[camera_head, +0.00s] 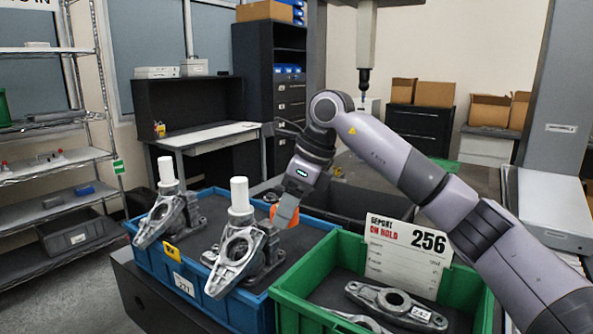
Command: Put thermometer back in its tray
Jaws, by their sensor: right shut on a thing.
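My right gripper (284,212) comes in from the right and points down over the blue tray (335,231). It is shut on a small orange thing (273,210), likely the thermometer, mostly hidden by the fingers. I cannot tell whether it touches the tray's dark floor. The blue tray holds two grey metal castings, one at the left (160,220) and one nearer the gripper (236,255), each with a white cylinder standing up. My left gripper is not in view.
A green tray (300,312) with flat metal parts (398,303) and a "256" on-hold sign (401,250) stands at front right. A dark bin (345,205) lies behind the blue tray. A vertical probe (364,80) hangs behind my arm. Wire shelves (60,160) stand left.

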